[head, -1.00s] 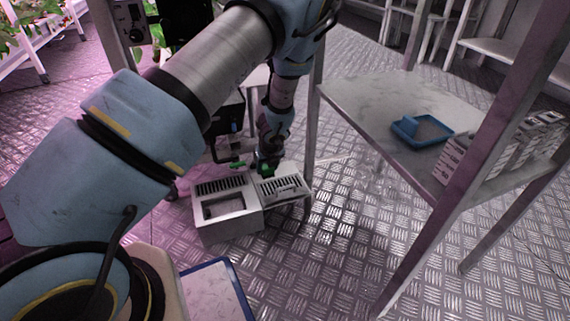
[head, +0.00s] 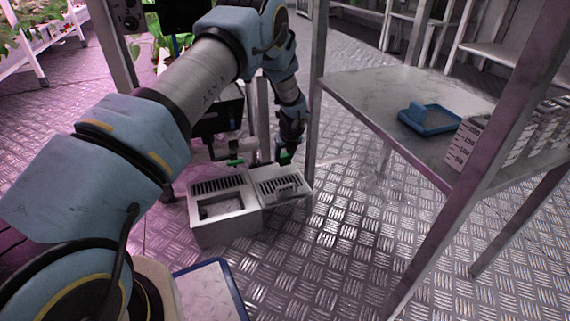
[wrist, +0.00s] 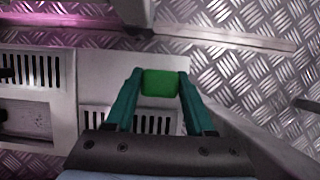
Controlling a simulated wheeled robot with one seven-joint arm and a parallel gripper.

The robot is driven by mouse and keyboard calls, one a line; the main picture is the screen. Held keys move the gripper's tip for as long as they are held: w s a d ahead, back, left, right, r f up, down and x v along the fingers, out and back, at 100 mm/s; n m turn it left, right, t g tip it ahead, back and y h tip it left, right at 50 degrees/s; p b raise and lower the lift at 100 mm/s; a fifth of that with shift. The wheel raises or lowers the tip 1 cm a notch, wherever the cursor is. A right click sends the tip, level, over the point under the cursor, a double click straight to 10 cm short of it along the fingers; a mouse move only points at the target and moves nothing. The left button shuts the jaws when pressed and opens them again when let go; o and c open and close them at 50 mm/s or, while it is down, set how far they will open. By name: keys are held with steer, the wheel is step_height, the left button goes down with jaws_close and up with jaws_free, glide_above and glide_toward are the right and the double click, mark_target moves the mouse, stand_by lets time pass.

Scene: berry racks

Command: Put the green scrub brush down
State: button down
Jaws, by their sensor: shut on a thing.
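The green scrub brush (wrist: 160,83) is a bright green block between the two dark green fingertips of my gripper (wrist: 158,86) in the wrist view. My gripper is shut on it, and only its top face shows clearly. In the head view my gripper (head: 284,158) points down just above the back edge of a white vented box (head: 226,231). The brush is small and dark there, and I cannot tell whether it touches anything below.
A metal table (head: 360,84) at the right holds a blue tray (head: 430,131) and a white marked container (head: 465,146). A table leg (head: 317,95) stands close right of my gripper. Bare patterned metal floor (head: 340,230) lies right of the box.

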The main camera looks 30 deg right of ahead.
step_height(320, 180, down, 2)
steer(key=shift+f+b, duration=0.15)
steer(key=shift+b, duration=0.3)
steer(key=shift+w+d, duration=0.1)
steer(key=shift+d, duration=0.05)
steer(key=shift+c, duration=1.3)
jaws_free()
